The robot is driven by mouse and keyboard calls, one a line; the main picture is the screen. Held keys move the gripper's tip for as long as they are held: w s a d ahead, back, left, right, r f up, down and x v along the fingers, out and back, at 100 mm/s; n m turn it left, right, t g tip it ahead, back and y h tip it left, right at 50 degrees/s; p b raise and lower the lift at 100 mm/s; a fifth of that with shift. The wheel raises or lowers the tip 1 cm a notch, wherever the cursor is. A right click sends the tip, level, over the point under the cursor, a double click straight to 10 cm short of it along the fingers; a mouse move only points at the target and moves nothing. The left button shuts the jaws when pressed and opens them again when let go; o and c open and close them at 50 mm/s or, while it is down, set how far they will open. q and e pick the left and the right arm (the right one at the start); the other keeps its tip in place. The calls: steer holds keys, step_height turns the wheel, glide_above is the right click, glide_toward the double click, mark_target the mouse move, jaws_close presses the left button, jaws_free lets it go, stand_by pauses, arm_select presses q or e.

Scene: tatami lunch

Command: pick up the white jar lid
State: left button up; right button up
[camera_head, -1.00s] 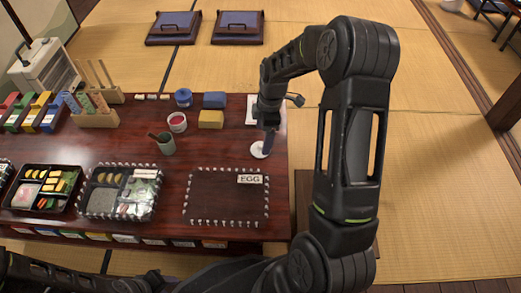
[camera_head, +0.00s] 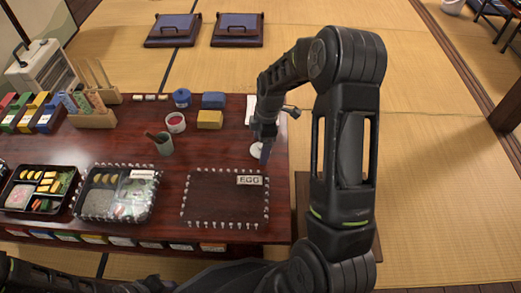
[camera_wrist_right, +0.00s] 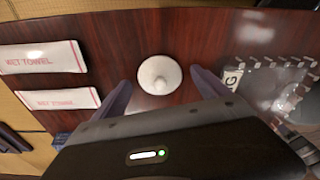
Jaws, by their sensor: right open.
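The white jar lid (camera_head: 257,149) lies on the dark red table near its right edge, round with a small knob in the middle. It also shows in the right wrist view (camera_wrist_right: 159,74). My right gripper (camera_head: 265,148) is at the lid in the head view and partly covers it. In the right wrist view my right gripper (camera_wrist_right: 158,90) is open, with one finger on each side of the lid and gaps to both. Nothing is between the fingers' pads in contact. My left gripper does not show; only parts of an arm cross the bottom of the head view.
Two wet towel packets (camera_wrist_right: 42,57) lie beside the lid. Bento boxes (camera_head: 118,195), a grey cup (camera_head: 165,147), a red-topped pot (camera_head: 175,123), and yellow (camera_head: 209,119) and blue (camera_head: 213,101) blocks stand to the left.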

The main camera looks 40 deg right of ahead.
mark_target(261, 145)
steer(key=c, duration=1.4)
step_height(261, 145, up, 10)
steer(key=p, duration=0.4)
stand_by(0.4)
